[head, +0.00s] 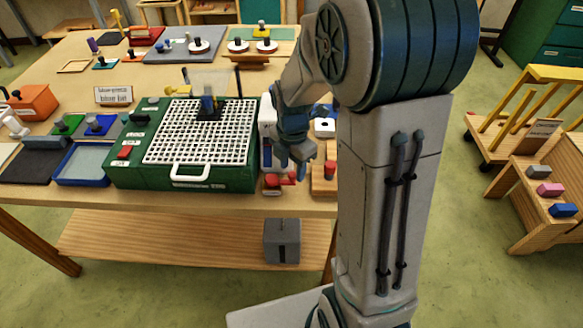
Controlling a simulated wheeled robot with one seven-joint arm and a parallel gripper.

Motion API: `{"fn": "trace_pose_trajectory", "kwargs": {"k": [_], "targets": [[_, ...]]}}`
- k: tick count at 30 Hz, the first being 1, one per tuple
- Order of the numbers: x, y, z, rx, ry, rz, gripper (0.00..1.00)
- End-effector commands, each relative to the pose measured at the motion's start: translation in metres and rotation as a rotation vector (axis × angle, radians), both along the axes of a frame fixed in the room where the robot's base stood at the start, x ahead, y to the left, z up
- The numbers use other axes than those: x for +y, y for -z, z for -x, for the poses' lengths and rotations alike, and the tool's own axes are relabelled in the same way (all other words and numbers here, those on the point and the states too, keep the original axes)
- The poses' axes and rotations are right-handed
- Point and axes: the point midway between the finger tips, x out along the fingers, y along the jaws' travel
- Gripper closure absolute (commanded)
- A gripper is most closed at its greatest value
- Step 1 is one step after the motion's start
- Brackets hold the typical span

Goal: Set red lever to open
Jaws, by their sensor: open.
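My gripper (292,162) is open, pointing down over the table's front edge, just right of the green machine. A small red part (272,181) sits close below and left of its fingers, on a low mount at the table edge. It may be the red lever, but its setting is too small to tell. A second red part (330,168) stands upright on a wooden block (323,186) to the right of the fingers. My gripper and arm partly hide this area. I cannot tell whether the fingers touch anything.
The green machine (180,176) with a white grid top and white handle stands left of my gripper. A blue tray (83,164) and small coloured pieces lie farther left. A grey box (282,240) is on the lower shelf. A wooden rack (545,190) stands at right.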

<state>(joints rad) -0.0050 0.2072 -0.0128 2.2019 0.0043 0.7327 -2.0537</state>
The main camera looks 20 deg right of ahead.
Motion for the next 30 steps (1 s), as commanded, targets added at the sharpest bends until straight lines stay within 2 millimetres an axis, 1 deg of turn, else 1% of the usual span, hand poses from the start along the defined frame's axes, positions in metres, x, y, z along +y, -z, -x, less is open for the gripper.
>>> {"fn": "trace_pose_trajectory", "kwargs": {"k": [3, 6, 14, 17, 18, 19, 22, 30], "targets": [[0.0, 0.0102, 0.0006, 0.002, 0.0, 0.0, 0.57], [-0.0001, 0.014, 0.0004, 0.0, 0.001, 0.0, 0.57], [-0.0002, 0.0149, 0.0002, 0.0, 0.001, 0.0, 0.57], [-0.0003, 0.0148, 0.0002, 0.0, 0.001, 0.0, 0.82], [-0.0003, 0.0147, 0.0002, 0.0, 0.001, 0.0, 0.93], [-0.0003, 0.0147, 0.0002, 0.0, 0.001, 0.0, 1.0], [0.0027, 0.0146, 0.0, -0.001, 0.0, 0.0, 1.0], [0.0016, 0.0149, 0.0018, -0.002, 0.038, 0.0, 1.0]]}}
